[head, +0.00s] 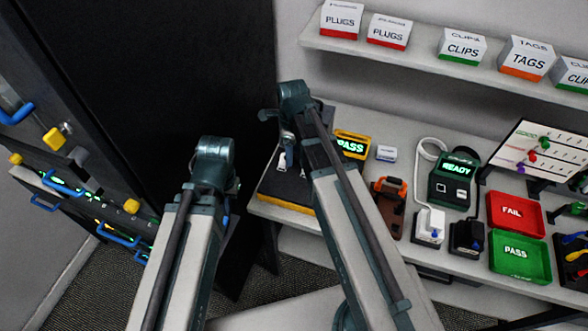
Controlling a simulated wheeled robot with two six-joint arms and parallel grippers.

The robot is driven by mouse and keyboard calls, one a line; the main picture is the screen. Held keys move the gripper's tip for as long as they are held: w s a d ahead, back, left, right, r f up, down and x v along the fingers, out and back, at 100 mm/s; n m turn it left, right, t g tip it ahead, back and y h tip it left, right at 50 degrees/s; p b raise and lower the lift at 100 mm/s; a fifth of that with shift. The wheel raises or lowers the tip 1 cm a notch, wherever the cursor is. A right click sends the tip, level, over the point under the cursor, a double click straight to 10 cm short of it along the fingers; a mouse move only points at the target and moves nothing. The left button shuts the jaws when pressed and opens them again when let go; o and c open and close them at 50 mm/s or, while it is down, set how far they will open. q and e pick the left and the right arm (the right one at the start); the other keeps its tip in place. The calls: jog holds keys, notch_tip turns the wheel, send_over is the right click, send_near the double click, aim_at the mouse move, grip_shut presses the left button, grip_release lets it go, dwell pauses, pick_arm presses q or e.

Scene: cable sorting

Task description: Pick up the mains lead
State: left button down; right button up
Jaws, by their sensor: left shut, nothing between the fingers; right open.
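A white plug block (429,226) with a white cable (424,160) looping up behind it stands on the bench. A black plug block (466,238) with a dark lead stands just right of it. I cannot tell which of these is the mains lead. My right gripper (284,161) points down over a dark mat (268,187) at the bench's left end, open and well left of both blocks. My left gripper (232,188) is shut and empty, left of the bench; its fingers are mostly hidden behind my own arm.
A yellow PASS display (352,144), a brown-orange device (389,207) and a green READY tester (455,180) stand on the bench. A red FAIL tray (514,212) and green PASS tray (520,258) lie right. A shelf of boxes (462,46) hangs above. A dark cabinet (170,80) fills the left.

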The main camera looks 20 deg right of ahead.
aim_at(282, 162)
jog(key=f+b, duration=0.5)
jog(key=shift+w+d+f, duration=0.15)
jog(key=shift+d, duration=0.05)
grip_shut()
dwell(0.3)
